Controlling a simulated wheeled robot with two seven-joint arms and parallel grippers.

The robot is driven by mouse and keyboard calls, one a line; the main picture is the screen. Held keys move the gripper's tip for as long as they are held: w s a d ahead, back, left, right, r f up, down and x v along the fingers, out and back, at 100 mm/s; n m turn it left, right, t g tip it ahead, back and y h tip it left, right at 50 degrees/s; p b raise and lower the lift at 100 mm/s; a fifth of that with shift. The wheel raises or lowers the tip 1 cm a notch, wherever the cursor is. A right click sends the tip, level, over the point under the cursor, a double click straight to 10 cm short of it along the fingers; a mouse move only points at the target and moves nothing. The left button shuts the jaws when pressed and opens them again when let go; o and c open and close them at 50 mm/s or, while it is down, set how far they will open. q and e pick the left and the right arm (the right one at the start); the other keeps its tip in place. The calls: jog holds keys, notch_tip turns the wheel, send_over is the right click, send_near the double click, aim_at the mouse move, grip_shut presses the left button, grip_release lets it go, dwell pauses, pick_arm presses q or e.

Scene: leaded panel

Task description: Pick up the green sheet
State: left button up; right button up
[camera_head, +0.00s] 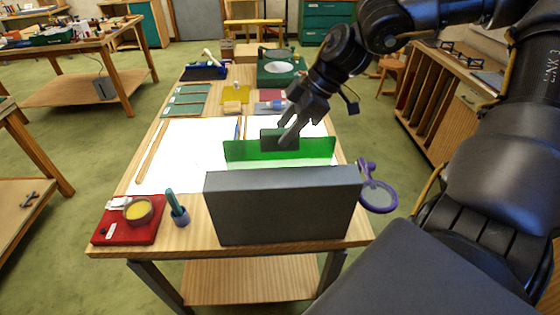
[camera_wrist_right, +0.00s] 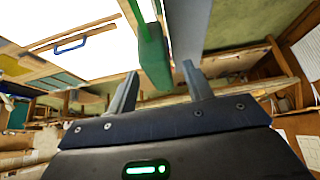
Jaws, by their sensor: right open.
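The green sheet (camera_head: 240,150) stands upright, showing above the grey box (camera_head: 283,207) at the table's near edge; its lower part is hidden by the box. A dark green block (camera_head: 270,134) sits at the sheet's top edge, partly covered by my right gripper (camera_head: 287,137). In the right wrist view the green block (camera_wrist_right: 152,58) reaches between the two spread fingers of my right gripper (camera_wrist_right: 160,76), with the fingers apart from it. The sheet (camera_wrist_right: 130,12) shows edge-on there. My left gripper is out of view.
A lit white panel (camera_head: 190,150) lies behind the sheet. A purple-rimmed magnifier (camera_head: 378,196) is at the right edge. Several tools and coloured sheets lie farther back.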

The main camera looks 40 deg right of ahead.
aim_at(274, 140)
jog(key=shift+w+a+f+p, duration=0.1)
jog(key=shift+a+f+p, duration=0.1)
jog(key=shift+f+p, duration=0.15)
jog(key=shift+p+x, duration=0.55)
jog(key=shift+x, duration=1.4)
jog(key=shift+w, duration=0.1)
grip_shut()
jog(key=shift+w+r, duration=0.1)
jog(key=shift+r, duration=0.05)
